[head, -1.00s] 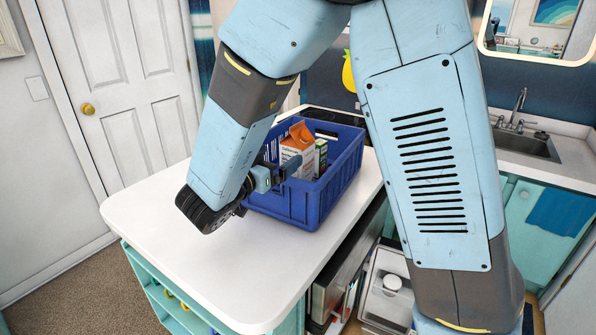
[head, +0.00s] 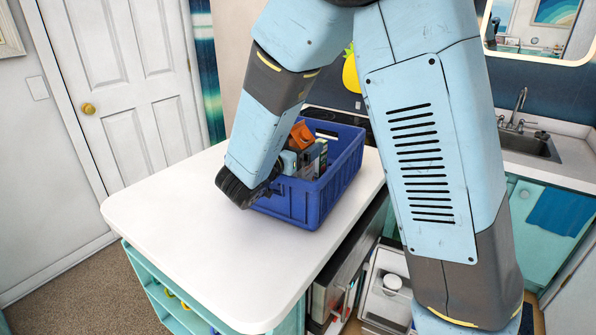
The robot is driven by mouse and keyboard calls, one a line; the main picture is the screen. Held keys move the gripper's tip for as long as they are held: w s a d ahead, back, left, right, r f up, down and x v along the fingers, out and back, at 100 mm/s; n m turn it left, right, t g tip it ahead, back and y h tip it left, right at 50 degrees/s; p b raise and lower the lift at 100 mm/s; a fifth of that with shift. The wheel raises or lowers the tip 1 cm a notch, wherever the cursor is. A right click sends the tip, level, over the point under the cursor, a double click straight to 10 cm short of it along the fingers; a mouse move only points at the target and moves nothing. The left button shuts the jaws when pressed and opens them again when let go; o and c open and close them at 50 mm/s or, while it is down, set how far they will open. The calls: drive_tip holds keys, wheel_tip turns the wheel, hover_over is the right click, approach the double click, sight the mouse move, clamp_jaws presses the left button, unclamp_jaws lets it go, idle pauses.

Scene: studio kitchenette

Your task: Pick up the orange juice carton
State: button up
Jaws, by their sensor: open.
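In the head view, the orange juice carton (head: 301,136) stands in a blue crate (head: 315,207) on the white counter. Its orange gable top shows; its lower front is mostly hidden by my gripper. My gripper (head: 296,159) reaches over the crate's near left side, at the carton. It is open; its fingertips are partly hidden, and I cannot tell whether they touch the carton.
A green and white box (head: 321,153) stands right beside the carton in the crate. The white counter (head: 190,235) is clear to the left and front. A black stovetop (head: 340,117) lies behind the crate, and a sink (head: 530,144) is at the right.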

clamp_jaws()
idle(0.8)
